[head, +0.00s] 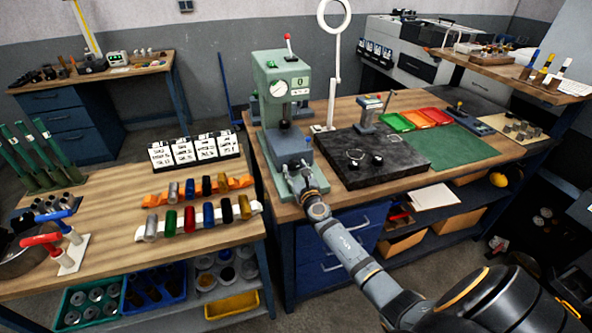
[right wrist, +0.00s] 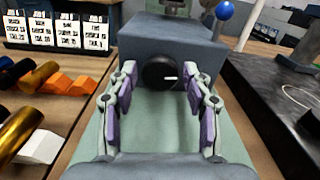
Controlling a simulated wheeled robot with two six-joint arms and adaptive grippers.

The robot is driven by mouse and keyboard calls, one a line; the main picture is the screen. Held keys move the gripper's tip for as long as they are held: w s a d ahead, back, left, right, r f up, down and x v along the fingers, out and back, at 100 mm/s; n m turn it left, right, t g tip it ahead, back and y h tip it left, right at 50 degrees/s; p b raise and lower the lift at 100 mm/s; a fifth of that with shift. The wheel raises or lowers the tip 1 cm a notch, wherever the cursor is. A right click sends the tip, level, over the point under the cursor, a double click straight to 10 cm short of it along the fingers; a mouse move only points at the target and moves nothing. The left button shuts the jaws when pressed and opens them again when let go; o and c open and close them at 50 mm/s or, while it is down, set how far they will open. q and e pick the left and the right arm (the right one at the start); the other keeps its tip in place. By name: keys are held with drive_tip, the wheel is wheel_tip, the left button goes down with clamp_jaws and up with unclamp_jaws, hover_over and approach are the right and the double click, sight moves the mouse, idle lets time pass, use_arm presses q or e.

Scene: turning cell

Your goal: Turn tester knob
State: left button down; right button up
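The tester (head: 284,95) is a pale green machine with a column, a dial and a red-tipped lever, standing on the bench at centre. Its blue-grey front block (right wrist: 168,45) carries a black round knob (right wrist: 160,73) with a white mark pointing right. My right gripper (right wrist: 160,108) is open in front of the block, its purple-padded fingers to the left and right of the knob, with gaps visible on both sides. In the head view my right gripper (head: 300,175) is at the block's front and hides the knob. My left gripper is not in view.
A dark stone plate (head: 372,170) lies right of the tester. A rack of coloured cylinders (head: 200,218) and white cards (head: 195,152) are on the left bench. A blue ball-tipped lever (right wrist: 224,12) rises at the block's right.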

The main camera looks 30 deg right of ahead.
drive_tip(key=c, duration=0.7)
drive_tip(key=shift+f+m+b, duration=0.1)
drive_tip(key=shift+m+b, duration=0.25)
drive_tip(key=shift+m, duration=1.35)
drive_tip(key=o, duration=1.1)
drive_tip(key=v, duration=1.2)
